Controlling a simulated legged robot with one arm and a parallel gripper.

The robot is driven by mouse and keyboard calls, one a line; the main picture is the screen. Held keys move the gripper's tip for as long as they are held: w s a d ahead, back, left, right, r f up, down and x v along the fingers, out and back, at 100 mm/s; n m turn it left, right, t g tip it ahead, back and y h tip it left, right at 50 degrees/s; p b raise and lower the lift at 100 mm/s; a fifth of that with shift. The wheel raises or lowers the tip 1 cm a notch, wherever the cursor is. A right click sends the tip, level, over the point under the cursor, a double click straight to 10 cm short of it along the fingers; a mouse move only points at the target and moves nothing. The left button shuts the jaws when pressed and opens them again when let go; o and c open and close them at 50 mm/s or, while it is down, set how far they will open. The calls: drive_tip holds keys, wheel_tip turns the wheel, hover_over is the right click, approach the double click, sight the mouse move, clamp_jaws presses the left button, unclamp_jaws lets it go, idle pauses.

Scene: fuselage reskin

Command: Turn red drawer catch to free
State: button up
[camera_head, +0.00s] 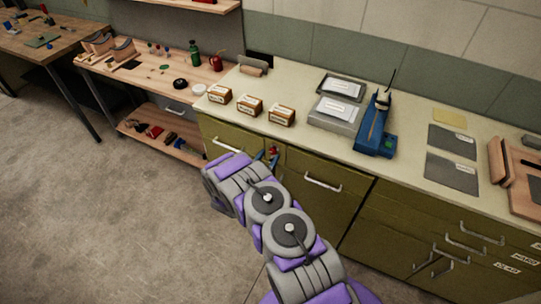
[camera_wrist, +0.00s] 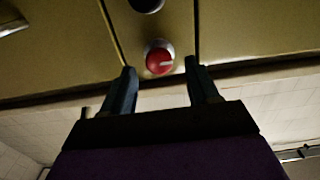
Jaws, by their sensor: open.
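The red drawer catch (camera_wrist: 159,60) is a round red knob with a pale mark on its face, set on the olive cabinet front. In the wrist view it sits just beyond and between my gripper's (camera_wrist: 162,82) two fingertips. The fingers are apart and nothing is held between them. In the head view my gripper (camera_head: 266,156) is at the cabinet front, below the counter edge, with a bit of red (camera_head: 273,150) showing at its tips. Whether the fingers touch the knob I cannot tell.
Drawer handles (camera_head: 323,186) stick out on both sides of the gripper. The counter (camera_head: 300,146) above carries small boxes (camera_head: 250,105), a grey tray (camera_head: 341,87) and a blue tool (camera_head: 376,130). A dark round hole (camera_wrist: 146,4) shows near the knob. The floor (camera_head: 100,220) at left is clear.

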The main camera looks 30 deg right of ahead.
sight(274, 150)
drive_tip(key=shift+x, duration=1.3)
drive_tip(key=c, duration=1)
